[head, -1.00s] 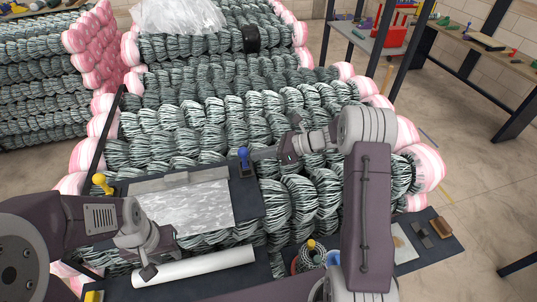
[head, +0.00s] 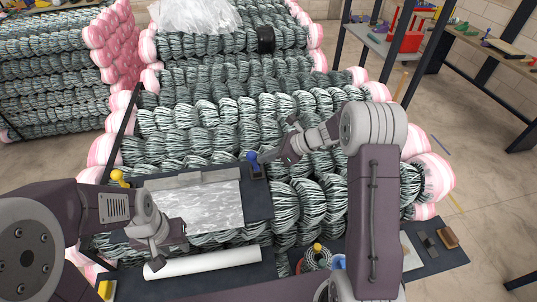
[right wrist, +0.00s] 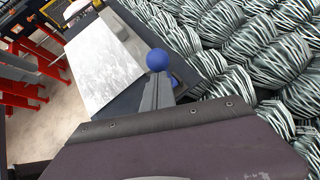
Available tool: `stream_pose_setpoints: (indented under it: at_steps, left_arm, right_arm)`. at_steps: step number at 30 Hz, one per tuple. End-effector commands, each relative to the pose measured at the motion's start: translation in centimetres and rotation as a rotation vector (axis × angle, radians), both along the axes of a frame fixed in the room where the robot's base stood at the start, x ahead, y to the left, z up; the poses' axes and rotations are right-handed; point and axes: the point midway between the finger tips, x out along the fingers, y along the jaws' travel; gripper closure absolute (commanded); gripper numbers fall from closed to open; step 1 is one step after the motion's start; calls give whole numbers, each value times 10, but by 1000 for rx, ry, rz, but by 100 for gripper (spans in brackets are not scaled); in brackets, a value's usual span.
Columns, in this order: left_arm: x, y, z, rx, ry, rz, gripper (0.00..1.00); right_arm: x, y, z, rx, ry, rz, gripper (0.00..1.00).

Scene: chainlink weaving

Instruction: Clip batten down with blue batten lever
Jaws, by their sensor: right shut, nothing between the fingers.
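The blue batten lever (head: 252,157) stands on a dark bracket at the right end of the grey batten (head: 190,178). The batten lies along the far edge of a shiny pale sheet (head: 195,207). My right gripper (head: 263,158) is shut and empty just right of the lever's blue ball. In the right wrist view, the shut fingers (right wrist: 158,92) point at the blue ball (right wrist: 157,59) and partly hide the lever below it; whether they touch cannot be told. My left gripper (head: 153,264) hangs near a white roll (head: 205,262); its jaw state is unclear.
A yellow-knobbed lever (head: 118,177) stands at the batten's left end. Striped yarn bundles (head: 310,205) fill the space right of and behind the dark board. A dark tray (head: 435,258) with small tools lies at the right.

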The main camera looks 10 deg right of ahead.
Motion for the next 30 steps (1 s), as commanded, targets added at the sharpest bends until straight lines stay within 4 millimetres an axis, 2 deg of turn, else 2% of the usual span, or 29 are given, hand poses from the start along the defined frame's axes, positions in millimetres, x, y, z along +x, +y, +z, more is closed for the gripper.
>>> stream_pose_setpoints:
  at_steps: [1,4,15,20,30]
  left_arm:
    - [0,0,11,0,0,0,64]
    - [0,0,24,0,0,0,64]
    - [0,0,72,0,0,0,64]
    - [0,0,77,0,0,0,64]
    - [0,0,74,0,0,0,64]
  right_arm:
    - [-1,4,7,3,3,2,100]
    - [-1,14,12,-34,0,7,100]
    - [-1,45,11,-386,0,9,100]
    - [0,55,3,-403,3,2,100]
    - [0,71,-5,-400,1,1,100]
